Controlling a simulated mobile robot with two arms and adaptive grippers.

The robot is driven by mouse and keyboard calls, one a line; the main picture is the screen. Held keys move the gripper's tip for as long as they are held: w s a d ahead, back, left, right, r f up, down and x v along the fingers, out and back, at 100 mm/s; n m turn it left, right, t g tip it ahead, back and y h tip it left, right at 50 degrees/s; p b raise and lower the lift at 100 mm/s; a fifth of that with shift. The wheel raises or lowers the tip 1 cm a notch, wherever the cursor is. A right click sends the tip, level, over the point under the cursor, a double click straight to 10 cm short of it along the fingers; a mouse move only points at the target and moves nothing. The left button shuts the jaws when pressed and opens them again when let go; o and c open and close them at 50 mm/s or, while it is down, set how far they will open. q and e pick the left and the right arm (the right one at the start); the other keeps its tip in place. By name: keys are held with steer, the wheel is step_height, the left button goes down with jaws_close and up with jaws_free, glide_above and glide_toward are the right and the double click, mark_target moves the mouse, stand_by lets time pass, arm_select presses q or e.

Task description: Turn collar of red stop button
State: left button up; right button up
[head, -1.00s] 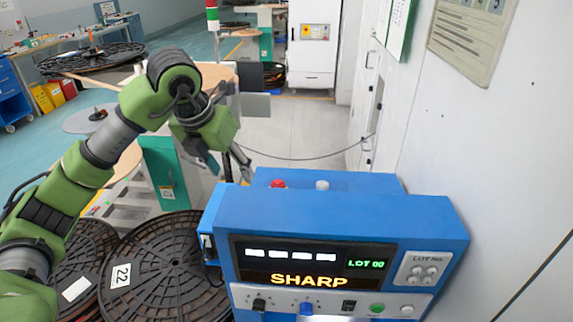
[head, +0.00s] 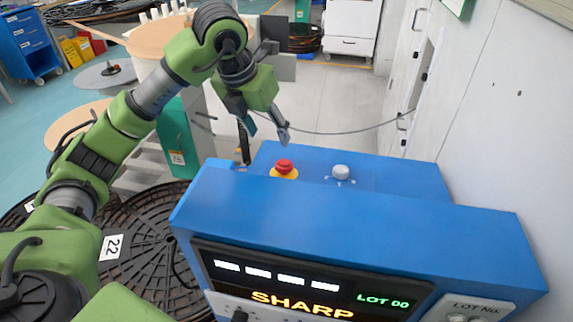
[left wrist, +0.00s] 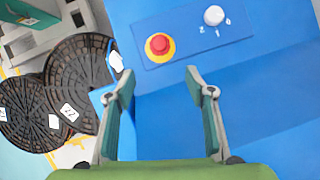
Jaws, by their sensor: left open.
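The red stop button (head: 284,166) sits on a yellow base on the blue machine's (head: 350,225) rear top panel. In the left wrist view the red button (left wrist: 159,44) shows from above with its yellow ring, beyond my fingertips. My left gripper (head: 267,138) is open and empty, above and just left of the button in the head view, with its fingers pointing down. In the left wrist view the open left gripper (left wrist: 158,82) has both fingers apart and nothing between them. My right gripper is not in view.
A white knob (head: 341,172) stands right of the button; it also shows in the left wrist view (left wrist: 214,15). Black reels (head: 150,240) lie left of the machine. A white wall (head: 490,110) is at the right. A dark cable (head: 340,132) hangs behind the machine.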

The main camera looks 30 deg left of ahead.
mark_target(282, 163)
arm_select(q)
steer(key=p+x, duration=0.2)
steer(key=x, duration=1.3)
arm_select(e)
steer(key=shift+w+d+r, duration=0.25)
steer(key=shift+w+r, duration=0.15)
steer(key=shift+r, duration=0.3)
arm_select(q)
steer(key=shift+c, duration=0.4)
steer(key=shift+r, duration=0.1)
steer(key=c, duration=1)
